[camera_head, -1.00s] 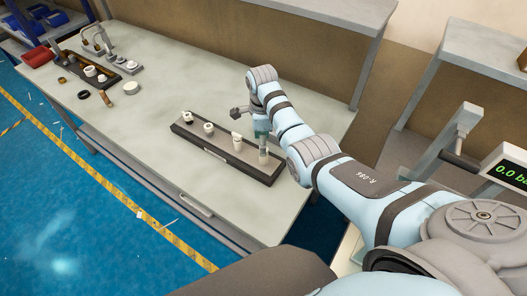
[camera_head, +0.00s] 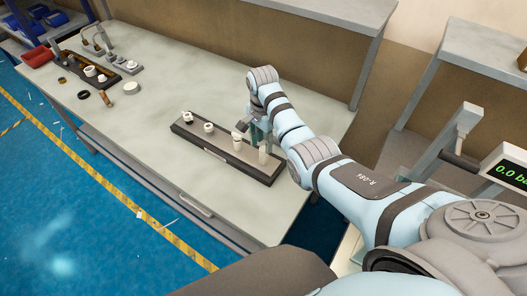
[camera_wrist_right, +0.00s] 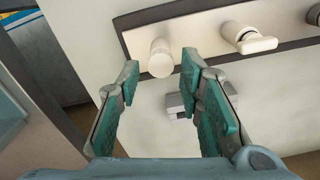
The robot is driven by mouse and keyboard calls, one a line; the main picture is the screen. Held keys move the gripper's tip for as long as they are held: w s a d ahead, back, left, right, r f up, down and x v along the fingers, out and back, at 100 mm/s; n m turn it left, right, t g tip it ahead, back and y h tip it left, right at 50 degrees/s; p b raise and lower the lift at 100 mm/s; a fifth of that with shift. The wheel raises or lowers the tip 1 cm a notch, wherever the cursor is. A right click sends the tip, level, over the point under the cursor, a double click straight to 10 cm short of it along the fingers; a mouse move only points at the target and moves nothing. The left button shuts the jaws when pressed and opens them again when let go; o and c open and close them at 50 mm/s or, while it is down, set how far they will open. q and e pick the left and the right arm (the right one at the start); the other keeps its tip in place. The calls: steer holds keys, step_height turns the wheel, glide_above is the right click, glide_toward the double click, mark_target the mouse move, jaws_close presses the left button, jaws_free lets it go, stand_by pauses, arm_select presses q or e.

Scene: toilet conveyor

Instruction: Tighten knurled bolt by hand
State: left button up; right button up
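A dark board with a light top plate (camera_head: 220,152) lies near the table's front edge and carries a row of several white fittings. The one at its right end is a plain upright white cylinder (camera_head: 263,155), which also shows in the right wrist view (camera_wrist_right: 160,58). I cannot make out knurling on any fitting, so I cannot tell which is the bolt. My right gripper (camera_head: 254,137) is by the right part of the board. In the right wrist view its teal-padded fingers are apart, with the cylinder seen in the gap near their tips and nothing gripped. My left gripper is not in view.
A second board with fittings (camera_head: 110,82), loose rings and a red bin (camera_head: 38,56) are at the table's far left. The middle of the table (camera_head: 165,85) is clear. A shelf (camera_head: 330,12) stands behind.

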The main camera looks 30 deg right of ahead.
steer(key=n, duration=0.5)
steer(key=shift+s, duration=0.1)
steer(key=n, duration=0.5)
steer(key=shift+d, duration=0.15)
steer(key=n, duration=0.4)
steer(key=shift+d+n, duration=0.1)
steer(key=shift+n, duration=0.3)
steer(key=n, duration=0.4)
steer(key=shift+d+n, duration=0.1)
steer(key=shift+n, duration=0.3)
